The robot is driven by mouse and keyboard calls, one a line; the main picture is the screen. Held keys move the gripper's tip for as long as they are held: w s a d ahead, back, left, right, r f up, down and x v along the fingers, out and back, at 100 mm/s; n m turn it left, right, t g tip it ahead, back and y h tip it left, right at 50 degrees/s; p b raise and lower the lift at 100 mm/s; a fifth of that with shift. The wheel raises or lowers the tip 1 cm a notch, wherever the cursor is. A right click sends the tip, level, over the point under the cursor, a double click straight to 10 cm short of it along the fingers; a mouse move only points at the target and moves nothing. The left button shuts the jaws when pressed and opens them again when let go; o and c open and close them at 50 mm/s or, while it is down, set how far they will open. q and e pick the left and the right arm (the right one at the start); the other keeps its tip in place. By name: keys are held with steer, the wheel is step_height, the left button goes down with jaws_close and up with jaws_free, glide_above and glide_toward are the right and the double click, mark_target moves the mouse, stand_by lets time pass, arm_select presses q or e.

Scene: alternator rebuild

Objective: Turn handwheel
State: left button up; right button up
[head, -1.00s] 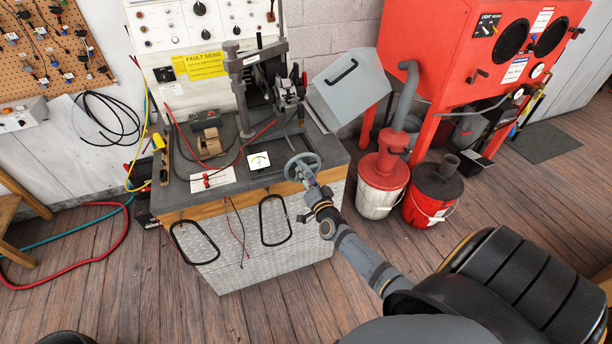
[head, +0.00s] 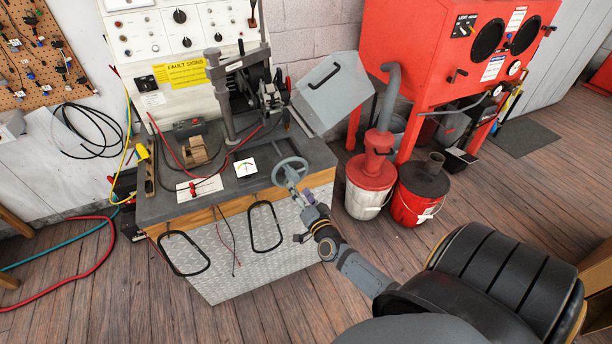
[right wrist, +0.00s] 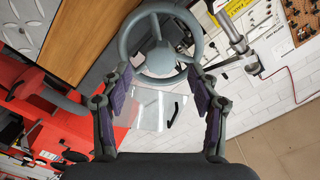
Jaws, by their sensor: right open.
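The grey handwheel (head: 290,172), a spoked ring, stands at the front right corner of the test bench. My right gripper (head: 301,192) is just in front of and below the wheel, its fingers pointing at it. In the right wrist view the gripper (right wrist: 160,76) is open, with its two fingers spread wide. The wheel (right wrist: 158,58) lies beyond the fingertips, roughly centred between them, and nothing is gripped. I cannot tell whether a finger touches the rim. My left gripper is not in view.
The bench top (head: 214,211) carries a meter (head: 246,167), cables and a clamp stand. A grey hinged cover (head: 334,92) rises behind the wheel. Red-lidded (head: 368,178) and black-lidded (head: 424,180) buckets stand to the right, below a red cabinet (head: 427,60). Floor in front is clear.

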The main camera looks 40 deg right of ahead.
steer(key=v, duration=0.6)
steer(key=shift+s, duration=0.2)
steer(key=s+a+f+n+g+y, duration=0.1)
steer(key=s+f+n+g, duration=0.25)
steer(key=f, duration=0.65)
steer(key=s+a+f+n+g+y, duration=0.15)
steer(key=s+f, duration=0.35)
steer(key=f, duration=0.5)
steer(key=s+f+n+g+y, duration=0.1)
steer(key=s+f+n+g, duration=0.3)
steer(key=f, duration=0.6)
steer(key=s+a+f+n+g, duration=0.1)
steer(key=s+f, duration=0.3)
steer(key=s, duration=0.4)
steer(key=s+a+f+n+g, duration=0.1)
steer(key=s+f+g, duration=0.2)
steer(key=s, duration=0.5)
steer(key=s+a+f+n+g, duration=0.1)
steer(key=s+f+g, duration=0.2)
steer(key=s+f, duration=0.2)
steer(key=s, duration=0.3)
steer(key=shift+a+f, duration=0.15)
steer(key=shift+f, duration=0.2)
